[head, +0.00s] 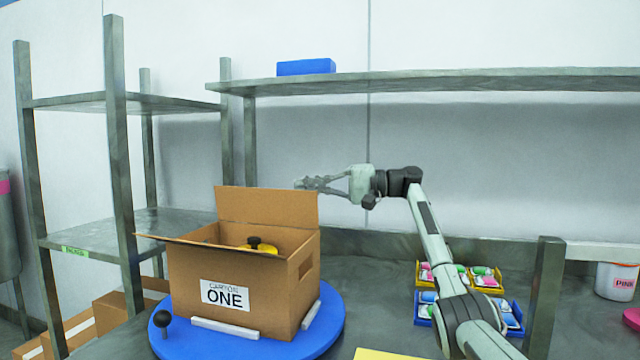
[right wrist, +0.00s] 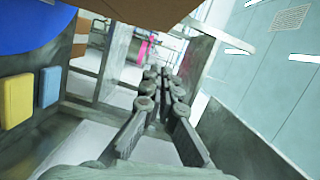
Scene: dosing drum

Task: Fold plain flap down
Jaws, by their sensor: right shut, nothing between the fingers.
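A brown carton (head: 238,283) labelled "CARTON ONE" stands open on a blue turntable (head: 325,315) in the head view. Its back flap (head: 267,206) stands up, with no print visible on the side I see. Another flap (head: 180,241) lies nearly level along the front rim and juts out to the left. My right gripper (head: 301,184) is shut and empty, pointing left at the upper right edge of the back flap; I cannot tell if it touches. The right wrist view shows its closed fingers (right wrist: 162,78). My left gripper is not in view.
A yellow thing with a black knob (head: 255,243) shows inside the carton. A black knob (head: 162,318) stands on the turntable. Trays of coloured packets (head: 484,277) lie right, beneath my right arm. A shelf (head: 430,82) spans the back; a rack post (head: 117,150) rises left.

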